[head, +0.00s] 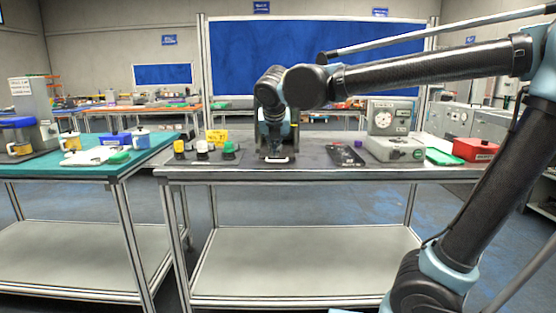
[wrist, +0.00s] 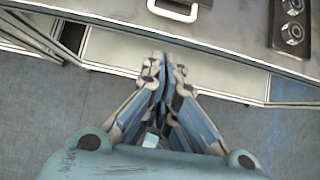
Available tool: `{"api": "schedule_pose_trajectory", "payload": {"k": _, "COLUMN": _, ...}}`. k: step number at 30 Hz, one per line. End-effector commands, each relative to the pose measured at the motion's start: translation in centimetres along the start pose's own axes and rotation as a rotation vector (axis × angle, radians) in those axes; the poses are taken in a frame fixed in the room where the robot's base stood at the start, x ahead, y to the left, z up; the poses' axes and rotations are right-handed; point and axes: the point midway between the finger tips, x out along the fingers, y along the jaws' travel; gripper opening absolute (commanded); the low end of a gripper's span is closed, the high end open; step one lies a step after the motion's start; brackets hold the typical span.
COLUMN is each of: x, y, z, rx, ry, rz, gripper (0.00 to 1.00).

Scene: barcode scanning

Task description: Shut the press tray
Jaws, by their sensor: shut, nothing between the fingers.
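The press (head: 263,143) is a dark machine at the middle of the grey worktable, mostly hidden behind my wrist in the head view. A white U-shaped handle (head: 277,160) sits low at its front, near the table's front edge. The handle also shows at the top of the wrist view (wrist: 176,14), on a dark grey surface that appears to be the tray. How far the tray is out cannot be told. My gripper (wrist: 166,62) is shut and empty, its fingertips pointing toward the handle and apart from it in the picture.
A dark panel with round knobs (wrist: 291,20) lies right of the handle. On the worktable (head: 220,169), several capped jars (head: 202,148) stand left, and a gauge box (head: 394,147), green tray (head: 444,157) and red box (head: 475,150) stand right. A teal table (head: 60,166) adjoins at left.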

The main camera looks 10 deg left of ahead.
Motion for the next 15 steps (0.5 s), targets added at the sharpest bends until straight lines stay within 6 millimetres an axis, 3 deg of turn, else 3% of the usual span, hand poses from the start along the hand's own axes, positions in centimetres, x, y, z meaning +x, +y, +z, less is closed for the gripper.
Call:
{"api": "schedule_pose_trajectory", "payload": {"k": 5, "x": 2.0, "y": -0.1, "z": 0.0, "rx": 0.002, "ry": 0.001, "rz": -0.002, "gripper": 0.0}}
{"api": "schedule_pose_trajectory", "payload": {"k": 15, "x": 7.9, "y": -0.1, "z": 0.0, "rx": 0.004, "ry": 0.001, "rz": -0.002, "gripper": 0.0}}
